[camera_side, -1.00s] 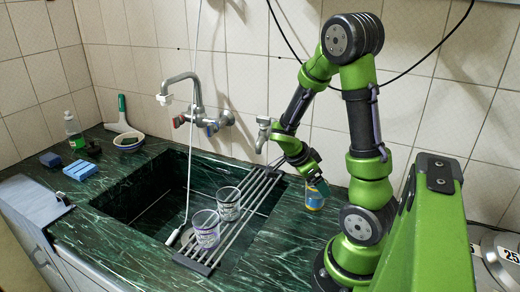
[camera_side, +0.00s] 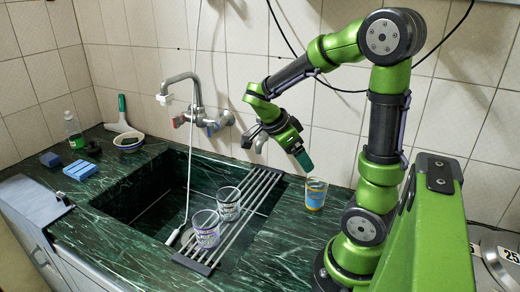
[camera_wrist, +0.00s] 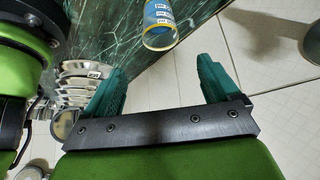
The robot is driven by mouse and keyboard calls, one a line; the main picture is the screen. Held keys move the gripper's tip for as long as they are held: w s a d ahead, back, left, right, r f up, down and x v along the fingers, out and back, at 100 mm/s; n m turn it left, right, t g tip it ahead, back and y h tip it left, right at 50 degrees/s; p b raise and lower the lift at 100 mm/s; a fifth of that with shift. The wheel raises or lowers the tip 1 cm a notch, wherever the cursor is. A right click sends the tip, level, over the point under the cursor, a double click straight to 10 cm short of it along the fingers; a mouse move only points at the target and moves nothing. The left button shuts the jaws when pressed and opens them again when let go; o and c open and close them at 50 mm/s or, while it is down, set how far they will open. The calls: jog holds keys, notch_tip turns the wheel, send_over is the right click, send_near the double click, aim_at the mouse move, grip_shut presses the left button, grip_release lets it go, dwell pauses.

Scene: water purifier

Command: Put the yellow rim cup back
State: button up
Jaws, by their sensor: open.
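The yellow rim cup (camera_side: 315,194) stands upright on the green counter, right of the sink and close to the wall. It is clear with blue and a yellow band, and it also shows at the top of the wrist view (camera_wrist: 158,27). My gripper (camera_side: 304,161) is above and slightly left of the cup, apart from it. In the wrist view its two teal fingers (camera_wrist: 160,68) are spread with nothing between them; the cup is beyond the fingertips.
A metal rack (camera_side: 240,230) spans the right of the sink (camera_side: 150,207), with two printed cups (camera_side: 228,203) (camera_side: 206,230) on it. A faucet (camera_side: 195,100) and a hanging white hose stand behind. Blue sponges (camera_side: 80,170) lie at left. The counter in front of the yellow rim cup is clear.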

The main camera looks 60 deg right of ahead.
jog(key=w+a+r+n+t+y, duration=0.1)
jog(key=a+r+n+t+y, duration=0.1)
jog(key=a+n+t, duration=0.2)
jog(key=w+a+r+n+t+y, duration=0.1)
jog(key=a+r+n+t+y, duration=0.1)
jog(key=a+n, duration=0.8)
jog(key=w+a+r+n+t+y, duration=0.1)
jog(key=a+r+n+t+y, duration=0.1)
jog(key=a+n+t, duration=0.3)
jog(key=a+r+n, duration=0.1)
jog(key=a+n, duration=0.1)
jog(key=n, duration=0.1)
jog(key=shift+w+r+n+t+y, duration=0.2)
jog(key=shift+r+n+t+y, duration=0.1)
jog(key=shift+r+n+t, duration=0.1)
